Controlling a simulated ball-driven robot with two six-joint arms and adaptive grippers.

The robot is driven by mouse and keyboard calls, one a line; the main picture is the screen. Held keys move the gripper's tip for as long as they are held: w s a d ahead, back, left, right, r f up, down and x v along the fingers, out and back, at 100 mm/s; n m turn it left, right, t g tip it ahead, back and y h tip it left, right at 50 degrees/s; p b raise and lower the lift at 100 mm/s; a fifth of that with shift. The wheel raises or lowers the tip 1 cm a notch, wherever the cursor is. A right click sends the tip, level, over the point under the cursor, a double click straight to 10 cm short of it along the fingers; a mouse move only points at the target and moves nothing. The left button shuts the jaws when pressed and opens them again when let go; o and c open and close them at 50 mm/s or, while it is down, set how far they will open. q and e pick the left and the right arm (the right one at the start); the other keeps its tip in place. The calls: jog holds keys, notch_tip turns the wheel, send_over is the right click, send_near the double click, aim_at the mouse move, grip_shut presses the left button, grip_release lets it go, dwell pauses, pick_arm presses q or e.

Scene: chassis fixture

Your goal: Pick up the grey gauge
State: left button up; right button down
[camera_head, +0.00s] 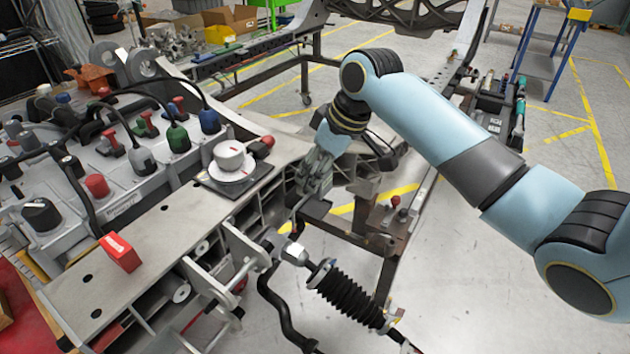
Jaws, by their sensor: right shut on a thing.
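My right gripper (314,178) points down just past the right end of the metal chassis beam, with its fingers shut. A small dark grey block (316,208) shows right at its fingertips and looks like the grey gauge. The fingers and the clutter behind hide part of it, and its exact outline is hard to tell. My left gripper is not in view.
A red block (120,253) lies on the beam (75,290). Several colored plugs and knobs crowd the grey fixture at left. A black ribbed damper (345,295) lies below.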

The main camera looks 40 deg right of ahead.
jog(key=s+d+r+p, duration=0.1)
jog(key=s+d+r, duration=0.5)
jog(key=s, duration=0.3)
jog(key=shift+d+r, duration=0.2)
jog(key=shift+d, duration=0.05)
